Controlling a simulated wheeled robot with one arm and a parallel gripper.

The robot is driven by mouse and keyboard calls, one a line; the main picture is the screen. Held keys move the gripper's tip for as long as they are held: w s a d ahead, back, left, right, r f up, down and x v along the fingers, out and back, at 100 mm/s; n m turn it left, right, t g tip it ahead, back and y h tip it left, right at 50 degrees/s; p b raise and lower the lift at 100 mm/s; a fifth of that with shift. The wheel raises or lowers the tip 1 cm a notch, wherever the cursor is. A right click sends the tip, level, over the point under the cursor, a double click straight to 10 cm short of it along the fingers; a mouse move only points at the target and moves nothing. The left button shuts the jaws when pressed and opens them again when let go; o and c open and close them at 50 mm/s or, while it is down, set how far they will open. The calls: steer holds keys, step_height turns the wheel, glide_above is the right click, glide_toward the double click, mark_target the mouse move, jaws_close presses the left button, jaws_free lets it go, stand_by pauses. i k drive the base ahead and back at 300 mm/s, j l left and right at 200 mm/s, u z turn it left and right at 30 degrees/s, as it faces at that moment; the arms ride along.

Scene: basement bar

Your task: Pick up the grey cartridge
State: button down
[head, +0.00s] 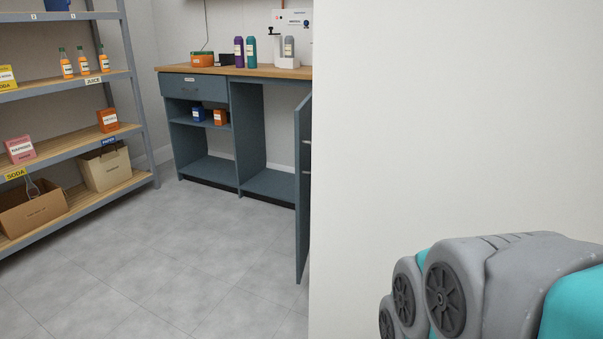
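A grey cartridge (289,47) stands upright at the white device (287,62) on the wooden counter top (225,70), toward the counter's right end. It is small and far off, and I cannot tell how it is held there. A purple cartridge (239,52) and a teal cartridge (251,52) stand upright to its left. My gripper is out of view; only part of my arm shows at the lower right, far from the counter.
A pale wall (450,130) fills the right side and hides the counter beyond it. A cabinet door (303,190) stands open beside the wall edge. Shelving (75,87) with bottles and boxes stands at left. The grey floor (190,255) between is clear.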

mark_target(289, 40)
steer(key=i+j+z, duration=0.1)
steer(key=j, duration=0.75)
steer(key=i+j+z, duration=0.1)
steer(key=j, duration=0.8)
steer(key=i+j+z, duration=0.15)
steer(key=j, duration=0.75)
steer(key=i+j+z, duration=0.3)
steer(key=i+j, duration=0.55)
steer(key=i, duration=0.15)
steer(key=i+j+z, duration=0.25)
steer(key=i+j, duration=0.65)
steer(key=j, duration=0.2)
